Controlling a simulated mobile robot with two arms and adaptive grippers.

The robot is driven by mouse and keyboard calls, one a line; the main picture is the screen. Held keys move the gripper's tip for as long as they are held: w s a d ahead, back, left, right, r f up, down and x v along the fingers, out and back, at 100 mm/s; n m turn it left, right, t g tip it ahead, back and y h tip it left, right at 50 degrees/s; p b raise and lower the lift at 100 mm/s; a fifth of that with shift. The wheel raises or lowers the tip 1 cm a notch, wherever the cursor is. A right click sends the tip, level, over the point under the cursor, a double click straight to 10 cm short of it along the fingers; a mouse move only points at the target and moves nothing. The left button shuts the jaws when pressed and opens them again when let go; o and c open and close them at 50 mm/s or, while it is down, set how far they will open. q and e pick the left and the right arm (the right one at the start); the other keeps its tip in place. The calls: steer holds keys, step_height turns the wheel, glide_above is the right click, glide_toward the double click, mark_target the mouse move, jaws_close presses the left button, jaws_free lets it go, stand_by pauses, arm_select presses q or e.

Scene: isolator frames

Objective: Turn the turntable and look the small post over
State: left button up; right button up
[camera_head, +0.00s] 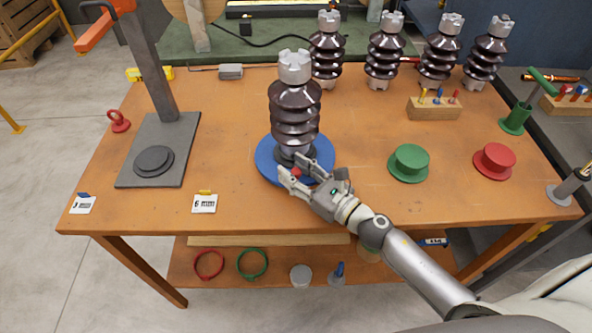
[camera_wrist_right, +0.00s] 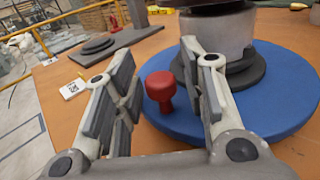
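The blue round turntable (camera_head: 265,160) lies on the wooden table near its front middle. A dark brown ribbed post (camera_head: 295,105) with a grey cap stands upright on it. In the right wrist view the post's grey lower fitting (camera_wrist_right: 218,35) rests on a dark base on the blue disc (camera_wrist_right: 275,122). A red knob (camera_wrist_right: 161,88) stands up from the disc near its rim. My right gripper (camera_head: 293,168) is open at the disc's front edge, with the knob between its fingers and gaps visible on both sides. My left gripper is out of view.
Several similar brown posts (camera_head: 385,50) stand along the back right. A green spool (camera_head: 409,162) and a red spool (camera_head: 494,160) sit to the right. A grey press stand (camera_head: 157,150) is at left, and a label card (camera_head: 204,203) lies at the front edge.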

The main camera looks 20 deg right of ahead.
jaws_close()
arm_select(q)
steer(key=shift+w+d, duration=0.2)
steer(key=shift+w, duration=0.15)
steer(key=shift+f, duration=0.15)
